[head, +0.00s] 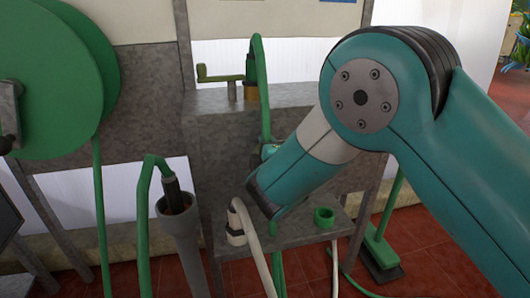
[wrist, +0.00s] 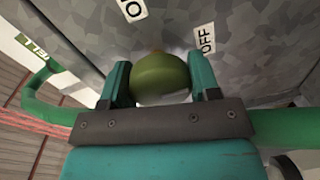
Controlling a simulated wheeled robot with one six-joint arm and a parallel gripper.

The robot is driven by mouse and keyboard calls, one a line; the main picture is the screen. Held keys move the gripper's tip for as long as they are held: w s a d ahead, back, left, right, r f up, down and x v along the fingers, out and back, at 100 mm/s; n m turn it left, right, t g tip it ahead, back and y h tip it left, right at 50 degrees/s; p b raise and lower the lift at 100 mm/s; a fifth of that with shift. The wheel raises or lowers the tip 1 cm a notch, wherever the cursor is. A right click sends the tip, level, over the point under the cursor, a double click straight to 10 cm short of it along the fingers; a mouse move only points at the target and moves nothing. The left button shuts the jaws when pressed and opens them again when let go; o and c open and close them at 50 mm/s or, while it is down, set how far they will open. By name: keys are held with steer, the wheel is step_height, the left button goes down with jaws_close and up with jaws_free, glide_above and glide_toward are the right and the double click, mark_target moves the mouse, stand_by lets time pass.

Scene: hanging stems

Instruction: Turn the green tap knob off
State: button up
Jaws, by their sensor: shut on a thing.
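The green tap knob (wrist: 160,80) is a rounded olive-green piece in front of a grey mottled metal panel in the wrist view. My gripper (wrist: 161,86) has its two teal fingers on either side of the knob and is shut on it. An OFF label (wrist: 206,38) is on the panel to the right of the knob. Another label (wrist: 133,10), cut by the frame edge and showing an O, is above and to the left. In the head view my arm hides the knob and most of the gripper.
A green hose (head: 262,85) hangs down the grey panel near my arm. A green lever (head: 220,74) sits on the ledge. A green reel (head: 50,80) is at the left. A small shelf (head: 290,232) holds a green ring (head: 324,217) and a white hose end (head: 236,222).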

steer(key=shift+d+f, duration=0.1)
steer(key=shift+f, duration=0.05)
steer(key=o, duration=0.9)
steer(key=b+v, duration=0.4)
steer(key=v, duration=1.3)
steer(key=shift+s+r+b, duration=0.2)
steer(key=shift+r+b, duration=0.05)
steer(key=shift+b, duration=0.05)
